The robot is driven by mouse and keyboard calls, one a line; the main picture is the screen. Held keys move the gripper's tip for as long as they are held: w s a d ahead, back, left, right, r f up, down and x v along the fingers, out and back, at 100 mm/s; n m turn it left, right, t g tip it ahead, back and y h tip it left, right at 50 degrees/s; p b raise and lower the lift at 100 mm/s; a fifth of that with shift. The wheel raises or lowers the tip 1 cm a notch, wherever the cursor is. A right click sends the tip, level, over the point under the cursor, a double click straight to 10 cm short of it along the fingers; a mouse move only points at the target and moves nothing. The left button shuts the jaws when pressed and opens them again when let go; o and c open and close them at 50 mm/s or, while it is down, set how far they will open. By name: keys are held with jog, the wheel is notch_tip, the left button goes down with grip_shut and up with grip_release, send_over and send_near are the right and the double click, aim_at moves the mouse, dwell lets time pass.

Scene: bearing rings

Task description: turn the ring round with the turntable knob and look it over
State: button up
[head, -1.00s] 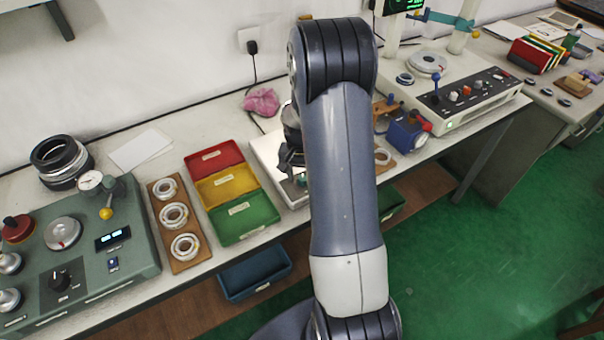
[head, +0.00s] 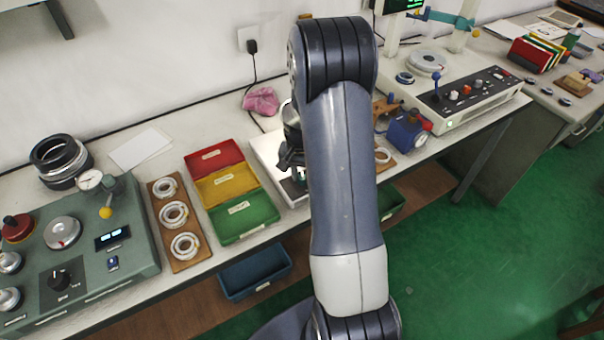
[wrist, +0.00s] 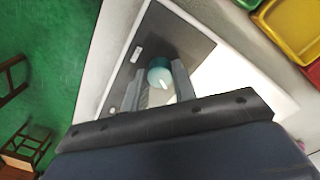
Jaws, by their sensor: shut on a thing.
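The turntable knob (wrist: 159,73) is a round teal knob with a pale mark, on a dark grey panel (wrist: 180,38) of the white light-table unit (head: 262,147). My gripper (wrist: 161,85) is shut on the knob, one finger on each side of it in the wrist view. In the head view my gripper (head: 294,172) is low over the front of the unit, partly behind my arm. The unit's lit white plate (wrist: 225,88) shows to the right in the wrist view. I cannot make out a ring on it; my gripper and arm hide part of the unit.
Red, yellow and green trays (head: 250,222) stand left of the unit. Beyond them are a wooden board with three rings (head: 174,215) and a green gauge station (head: 140,262). A blue device (head: 408,133) is to the right. A blue bin (head: 254,274) is below the bench edge.

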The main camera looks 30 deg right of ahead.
aim_at(301, 176)
jog(key=m+b, duration=0.1)
jog(key=m, duration=0.1)
jog(key=shift+m, duration=0.4)
jog(key=shift+m+b, duration=0.75)
jog(key=shift+m, duration=0.65)
jog(key=o, duration=1)
jog(key=r, duration=1.1)
jog(key=shift+w+b, duration=0.2)
jog(key=shift+b, duration=0.1)
jog(key=shift+f, duration=0.2)
